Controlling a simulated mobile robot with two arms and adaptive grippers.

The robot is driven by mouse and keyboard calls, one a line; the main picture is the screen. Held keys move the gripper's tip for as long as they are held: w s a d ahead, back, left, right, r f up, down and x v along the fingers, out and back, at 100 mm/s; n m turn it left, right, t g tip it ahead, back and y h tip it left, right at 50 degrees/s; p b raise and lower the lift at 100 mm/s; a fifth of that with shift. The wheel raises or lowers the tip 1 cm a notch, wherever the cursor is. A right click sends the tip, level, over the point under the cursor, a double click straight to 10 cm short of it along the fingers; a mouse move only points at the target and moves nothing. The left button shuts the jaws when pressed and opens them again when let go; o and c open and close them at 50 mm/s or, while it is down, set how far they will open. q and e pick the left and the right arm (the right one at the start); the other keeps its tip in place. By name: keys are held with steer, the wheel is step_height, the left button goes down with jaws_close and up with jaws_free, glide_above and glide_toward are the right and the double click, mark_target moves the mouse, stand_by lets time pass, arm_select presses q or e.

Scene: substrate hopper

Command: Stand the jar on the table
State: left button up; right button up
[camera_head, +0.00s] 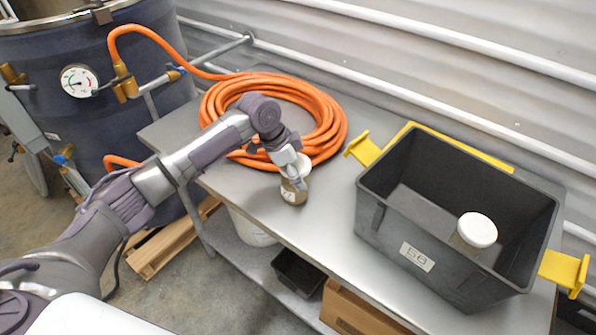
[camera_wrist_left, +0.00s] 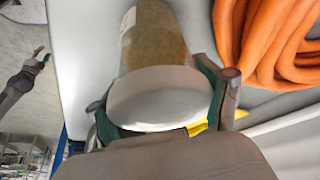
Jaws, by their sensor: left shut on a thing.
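The jar (camera_head: 293,194) has a brownish body, a pale label and a white lid. My left gripper (camera_head: 292,172) is shut on it from above, and the jar looks roughly upright over the table (camera_head: 235,190), near the front edge. In the left wrist view the fingers sit on both sides of the white lid (camera_wrist_left: 160,97), with the jar body (camera_wrist_left: 152,38) beyond it. I cannot tell whether its base touches the table. A small dark gripper (camera_wrist_left: 40,58), probably my right one, shows far off in the left wrist view, too small to read.
An orange hose coil (camera_head: 333,125) lies behind the jar. A dark bin (camera_head: 385,235) with yellow handles stands to the right, holding another white-lidded jar (camera_head: 477,231). A large tank (camera_head: 60,130) with a gauge stands at left. Bare table lies between the jar and the bin.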

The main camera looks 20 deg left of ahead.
arm_select(q)
steer(key=o, duration=1.5)
steer(key=b+v, duration=0.2)
steer(key=v, duration=0.9)
steer(key=shift+s+a+r, duration=0.15)
steer(key=shift+a+r, duration=0.05)
steer(key=shift+r, duration=0.35)
